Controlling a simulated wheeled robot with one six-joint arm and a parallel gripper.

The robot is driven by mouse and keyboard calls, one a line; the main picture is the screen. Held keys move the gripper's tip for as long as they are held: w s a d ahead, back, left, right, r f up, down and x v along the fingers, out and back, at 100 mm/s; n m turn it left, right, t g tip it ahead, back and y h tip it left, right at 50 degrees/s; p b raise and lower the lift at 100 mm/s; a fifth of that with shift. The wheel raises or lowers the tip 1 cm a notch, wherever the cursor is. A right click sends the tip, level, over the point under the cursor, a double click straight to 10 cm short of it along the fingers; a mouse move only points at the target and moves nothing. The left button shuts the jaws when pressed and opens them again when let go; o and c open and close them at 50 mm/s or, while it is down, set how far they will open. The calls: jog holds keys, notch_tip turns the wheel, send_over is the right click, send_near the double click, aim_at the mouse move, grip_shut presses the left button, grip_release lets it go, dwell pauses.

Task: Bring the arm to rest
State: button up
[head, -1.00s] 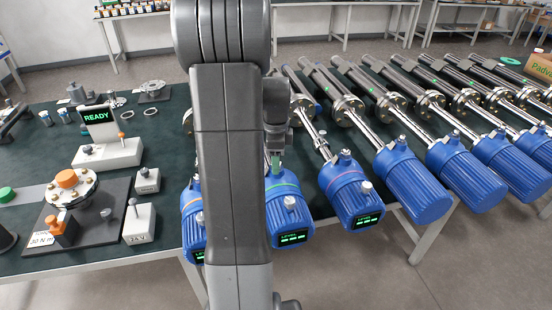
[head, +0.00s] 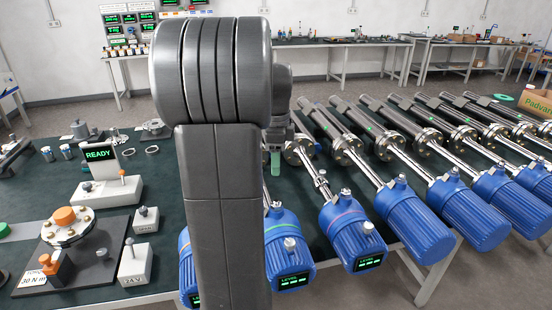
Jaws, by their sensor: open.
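My arm stands upright in the middle of the head view and hides much of what lies behind it. My gripper (head: 275,160) shows only in part just right of the arm, pointing down over the dark green bench top (head: 160,185). A greenish fingertip is visible; the other is hidden. It is open, and I see nothing held in it. Blue-capped transmitters (head: 345,228) with steel stems lie close by to its right.
A READY display stand (head: 100,165), a flanged fixture with an orange cap (head: 65,217) and small switch boxes (head: 133,262) stand on the left. More blue transmitters (head: 455,208) fill the right. A cardboard box (head: 538,102) is at the far right. Benches line the back wall.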

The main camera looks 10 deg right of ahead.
aim_at(276, 200)
jog(key=shift+r, duration=0.1)
notch_tip(276, 200, down, 14)
dwell(0.8)
jog(key=shift+r, duration=0.15)
